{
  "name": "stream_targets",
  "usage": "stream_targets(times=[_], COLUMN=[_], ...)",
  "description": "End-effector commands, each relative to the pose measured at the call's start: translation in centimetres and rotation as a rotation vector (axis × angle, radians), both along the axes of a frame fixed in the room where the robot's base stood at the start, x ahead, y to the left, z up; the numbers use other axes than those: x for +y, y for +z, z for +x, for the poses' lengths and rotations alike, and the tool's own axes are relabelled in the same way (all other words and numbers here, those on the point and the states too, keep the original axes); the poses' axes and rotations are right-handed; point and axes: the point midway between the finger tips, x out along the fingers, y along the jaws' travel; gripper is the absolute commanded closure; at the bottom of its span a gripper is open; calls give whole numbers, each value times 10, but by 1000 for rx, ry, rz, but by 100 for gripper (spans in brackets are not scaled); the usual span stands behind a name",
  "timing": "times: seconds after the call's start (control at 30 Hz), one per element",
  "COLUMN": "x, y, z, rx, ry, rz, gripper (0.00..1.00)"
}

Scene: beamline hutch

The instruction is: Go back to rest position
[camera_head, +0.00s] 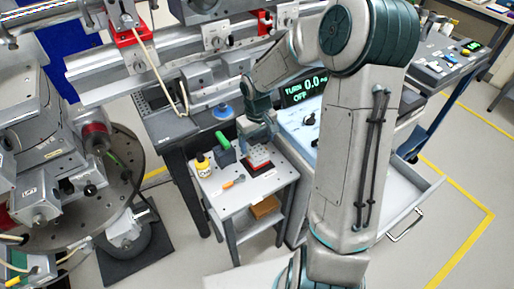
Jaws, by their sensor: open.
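My arm rises in front of the camera, bends at the elbow and reaches down over a small white-topped cart (215,207). My gripper (248,146) is small in the picture, above the back part of the cart top. It is open, and I see nothing held in it. A red and black block (260,167) is on the cart just below and to the right of it. I cannot tell whether the fingers touch anything.
A yellow bottle (203,165), a green-topped dark object (224,152) and an orange-handled tool (234,182) are on the cart. A cabinet with a green display (303,88) and an open drawer (405,195) stands right. Round-plate apparatus (110,215) stands left. Floor is clear at far right.

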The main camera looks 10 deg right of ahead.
Motion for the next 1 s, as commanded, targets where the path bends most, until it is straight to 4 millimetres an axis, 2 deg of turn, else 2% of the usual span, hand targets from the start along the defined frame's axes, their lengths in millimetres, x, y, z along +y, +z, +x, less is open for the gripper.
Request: stream_targets(times=[0.03,0.1,0.3,0.5,0.73,0.87,1.0], x=[0,0,0,0,1,2,1], y=[16,32,68,85,90,105,129], z=[1,1,1,1,-4,-22,-56], rx=[-7,-6,-4,-1,-4,-18,-55], ry=[0,0,0,0,-2,-22,-74], rz=[-2,-2,-1,-1,-8,-43,-86], gripper=[20,20,20,20,20,20,20])
